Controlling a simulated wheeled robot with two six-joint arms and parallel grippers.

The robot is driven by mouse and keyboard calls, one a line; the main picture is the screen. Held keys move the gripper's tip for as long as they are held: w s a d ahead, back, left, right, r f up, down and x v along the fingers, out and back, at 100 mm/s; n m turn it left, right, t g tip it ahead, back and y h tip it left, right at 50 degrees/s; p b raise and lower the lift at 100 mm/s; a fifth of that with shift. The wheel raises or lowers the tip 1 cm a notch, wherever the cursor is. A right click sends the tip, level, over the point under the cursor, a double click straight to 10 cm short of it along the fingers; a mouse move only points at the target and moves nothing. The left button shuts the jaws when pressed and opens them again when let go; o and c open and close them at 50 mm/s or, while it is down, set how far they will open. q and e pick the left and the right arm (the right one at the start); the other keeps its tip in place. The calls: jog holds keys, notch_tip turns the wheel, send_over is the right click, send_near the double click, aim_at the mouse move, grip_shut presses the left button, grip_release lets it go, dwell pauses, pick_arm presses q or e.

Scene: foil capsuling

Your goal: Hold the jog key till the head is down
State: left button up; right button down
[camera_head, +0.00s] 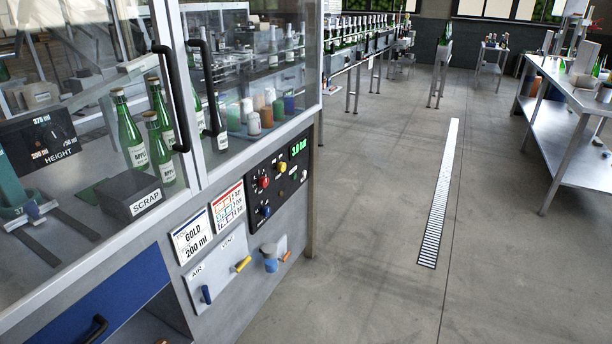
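Neither of my grippers is in view.
Glass doors with black handles (171,98) look shut. Green bottles (131,135) and a SCRAP box (129,193) are behind them. A steel table (570,125) stands at right. The floor between is clear.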

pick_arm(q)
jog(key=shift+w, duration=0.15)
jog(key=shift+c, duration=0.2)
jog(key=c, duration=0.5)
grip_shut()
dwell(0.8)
